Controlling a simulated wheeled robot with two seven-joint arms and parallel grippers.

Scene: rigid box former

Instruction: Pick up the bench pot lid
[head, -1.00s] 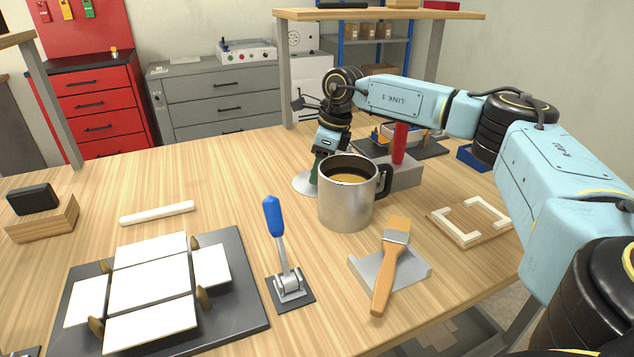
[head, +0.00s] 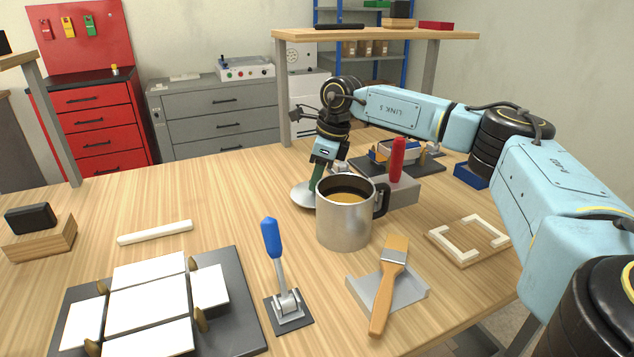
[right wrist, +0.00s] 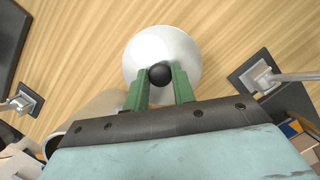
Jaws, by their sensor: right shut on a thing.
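The pot lid is a pale metal disc (head: 302,197) behind and left of the steel mug in the head view. In the right wrist view the lid (right wrist: 163,42) is a round white disc with a black ball knob (right wrist: 159,74). My right gripper (head: 315,188) is above the lid, its green fingers pointing down. In the right wrist view its two fingers (right wrist: 160,80) are shut on the knob, one on each side. The lid appears slightly above the bench. The mug hides part of the lid's right side. My left gripper is not in view.
A steel mug (head: 343,228) of brown liquid stands close in front of the lid. A blue-handled toggle clamp (head: 287,305), a brush (head: 387,290) and a grey block with a red handle (head: 403,190) are near.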

